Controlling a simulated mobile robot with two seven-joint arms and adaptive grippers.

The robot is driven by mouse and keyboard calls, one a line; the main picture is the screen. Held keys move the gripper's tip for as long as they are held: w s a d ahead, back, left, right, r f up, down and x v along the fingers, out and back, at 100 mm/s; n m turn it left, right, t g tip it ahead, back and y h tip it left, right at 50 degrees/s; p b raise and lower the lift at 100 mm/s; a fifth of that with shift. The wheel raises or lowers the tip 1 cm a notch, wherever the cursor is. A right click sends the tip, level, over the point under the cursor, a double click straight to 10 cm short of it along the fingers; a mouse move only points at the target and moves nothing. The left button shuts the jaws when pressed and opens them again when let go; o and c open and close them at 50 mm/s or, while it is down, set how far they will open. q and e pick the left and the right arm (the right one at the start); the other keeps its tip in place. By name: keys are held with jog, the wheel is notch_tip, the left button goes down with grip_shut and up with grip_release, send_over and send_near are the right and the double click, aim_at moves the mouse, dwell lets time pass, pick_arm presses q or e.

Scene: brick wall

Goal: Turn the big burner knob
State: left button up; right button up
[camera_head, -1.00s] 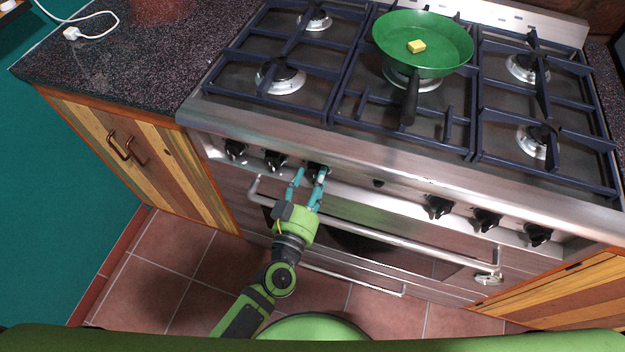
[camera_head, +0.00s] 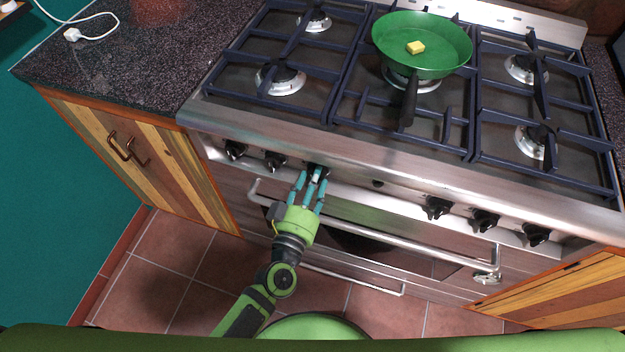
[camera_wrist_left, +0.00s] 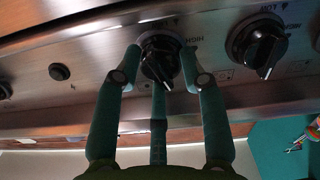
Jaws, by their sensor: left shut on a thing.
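A black burner knob (camera_head: 320,168), third from the left on the steel front panel, is between the fingertips of my left gripper (camera_head: 310,178). In the left wrist view this knob (camera_wrist_left: 160,62) has the teal fingers of my left gripper (camera_wrist_left: 160,58) around it, one at each side and one below. The gripper is shut on the knob, and the fingers partly hide it and its markings. My right gripper is not in view.
Two knobs (camera_head: 274,161) stand to the left and three (camera_head: 437,208) to the right. The oven handle (camera_head: 390,242) runs below the panel.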

pick_arm(q)
jog(key=n, duration=1.1)
jog(key=shift+s+d+f+b, duration=0.1)
jog(key=shift+f+b, duration=0.05)
jog(key=shift+b, duration=0.2)
jog(key=shift+n, duration=1.6)
jog(key=o, duration=0.9)
jog(key=shift+c, duration=0.2)
jog(key=v, duration=1.2)
